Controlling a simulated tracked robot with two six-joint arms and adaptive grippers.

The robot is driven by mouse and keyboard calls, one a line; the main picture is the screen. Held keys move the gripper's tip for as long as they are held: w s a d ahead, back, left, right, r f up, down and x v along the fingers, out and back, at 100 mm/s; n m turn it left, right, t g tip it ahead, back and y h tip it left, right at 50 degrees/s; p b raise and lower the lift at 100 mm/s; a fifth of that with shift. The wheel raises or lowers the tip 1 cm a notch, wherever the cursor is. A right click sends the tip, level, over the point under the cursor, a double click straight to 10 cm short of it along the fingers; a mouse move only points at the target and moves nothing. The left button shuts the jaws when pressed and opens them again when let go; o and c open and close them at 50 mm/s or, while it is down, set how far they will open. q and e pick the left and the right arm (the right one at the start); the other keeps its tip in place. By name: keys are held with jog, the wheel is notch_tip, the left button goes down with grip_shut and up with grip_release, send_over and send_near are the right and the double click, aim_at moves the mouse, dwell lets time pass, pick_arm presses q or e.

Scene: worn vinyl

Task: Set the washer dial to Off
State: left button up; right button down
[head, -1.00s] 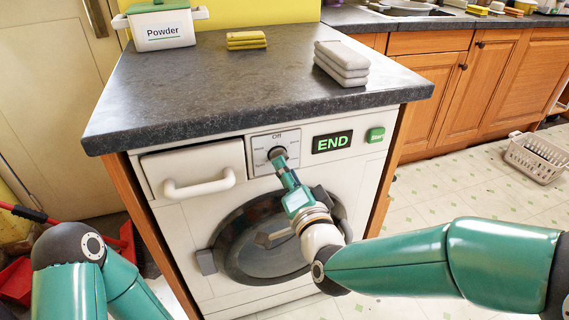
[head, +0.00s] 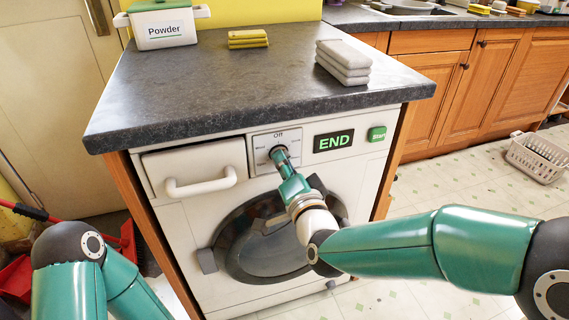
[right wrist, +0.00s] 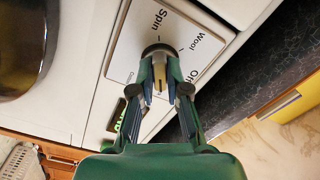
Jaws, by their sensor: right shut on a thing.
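The washer dial (right wrist: 158,49) is a dark round knob on a white square panel (head: 265,141) at the top of the washer front. In the right wrist view the panel carries the labels Spin, Wool and Off, and another too small to read. My right gripper (right wrist: 160,74) is shut on the dial's grip, a narrow tan piece between its fingers. In the head view the right gripper (head: 279,154) covers most of the dial, so where it points is unclear. Of my left arm only upper links show; its gripper is out of view.
Right of the dial are a display (head: 333,141) reading END and a green Start button (head: 377,134). A drawer handle (head: 200,183) juts out on the left. The round door (head: 262,245) is below. A Powder box (head: 163,31) and folded cloths (head: 343,65) stand on the countertop (head: 230,80).

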jog(key=shift+f, duration=0.15)
jog(key=shift+f+n+b, duration=0.15)
jog(key=shift+n+b, duration=1.8)
jog(key=shift+n, duration=3.85)
jog(key=c, duration=1.2)
grip_release()
jog(key=shift+o, duration=0.2)
jog(key=shift+r, duration=0.2)
